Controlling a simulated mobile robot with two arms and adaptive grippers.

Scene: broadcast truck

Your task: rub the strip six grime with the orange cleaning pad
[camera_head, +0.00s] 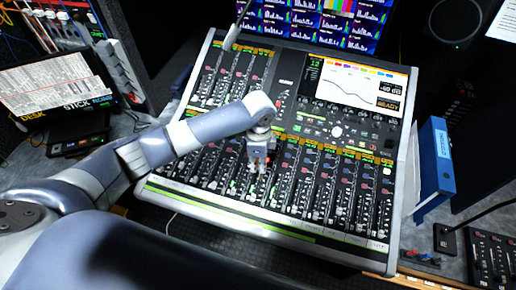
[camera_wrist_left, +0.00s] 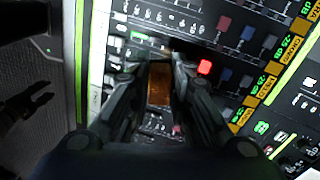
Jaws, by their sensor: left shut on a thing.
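The mixing console (camera_head: 283,88) fills the middle of the head view, with rows of channel strips, faders and coloured buttons. My left gripper (camera_head: 258,166) is over the lower middle strips, pointing down at the faders. In the left wrist view my left gripper (camera_wrist_left: 160,95) is shut on the orange cleaning pad (camera_wrist_left: 159,84), which shows as a dark orange block between the fingers. The pad is close to the console face; I cannot tell whether it touches. I cannot make out the grime or which strip is number six. My right gripper is not in view.
A screen with meters (camera_head: 306,22) stands behind the console. A blue binder (camera_head: 436,163) stands at the right, and a small control box (camera_head: 490,258) lies front right. A box with printed labels (camera_head: 58,84) and a patch panel are at the left.

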